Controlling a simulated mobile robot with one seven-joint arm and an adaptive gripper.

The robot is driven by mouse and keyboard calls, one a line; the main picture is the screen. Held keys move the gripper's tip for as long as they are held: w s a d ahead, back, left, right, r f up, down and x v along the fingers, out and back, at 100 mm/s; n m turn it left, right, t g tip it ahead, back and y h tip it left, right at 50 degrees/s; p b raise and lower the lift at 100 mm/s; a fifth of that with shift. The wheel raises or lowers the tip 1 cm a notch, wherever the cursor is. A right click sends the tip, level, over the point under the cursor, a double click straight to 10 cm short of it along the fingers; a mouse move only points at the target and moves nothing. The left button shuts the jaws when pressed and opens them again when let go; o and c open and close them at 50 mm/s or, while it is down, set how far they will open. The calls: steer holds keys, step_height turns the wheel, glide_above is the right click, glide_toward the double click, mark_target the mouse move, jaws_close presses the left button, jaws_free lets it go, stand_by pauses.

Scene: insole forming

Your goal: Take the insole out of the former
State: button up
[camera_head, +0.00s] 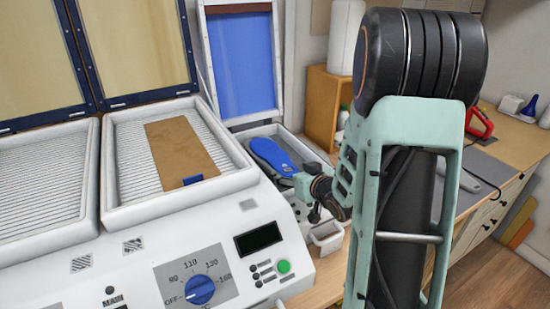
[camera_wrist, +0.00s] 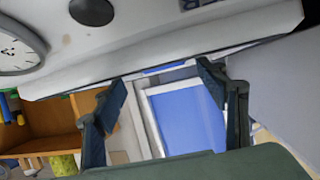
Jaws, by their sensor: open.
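A blue insole (camera_head: 270,154) lies in the open former (camera_head: 235,122) in the head view, its near end close to my arm. The former's blue lid (camera_head: 243,60) stands raised behind it in a white frame. My gripper (camera_head: 314,205) is at the right of the insole's near end, mostly hidden by my own arm. In the wrist view my gripper (camera_wrist: 167,85) has its two dark fingers wide apart with nothing between them. The blue lid also shows beyond the fingers in the wrist view (camera_wrist: 190,122). I cannot make out the insole there.
A white heating machine (camera_head: 150,240) with a dial fills the left. A brown sheet (camera_head: 180,150) with a blue tab lies on its right ribbed bed, lid raised. A wooden cabinet (camera_head: 325,105) stands behind the former. A bench with a red tool (camera_head: 480,122) is at right.

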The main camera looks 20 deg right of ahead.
mark_target(285, 166)
steer(key=shift+p+x, duration=0.3)
steer(key=shift+x, duration=1.7)
steer(key=shift+d, duration=0.2)
steer(key=shift+s, duration=0.1)
steer(key=c, duration=1)
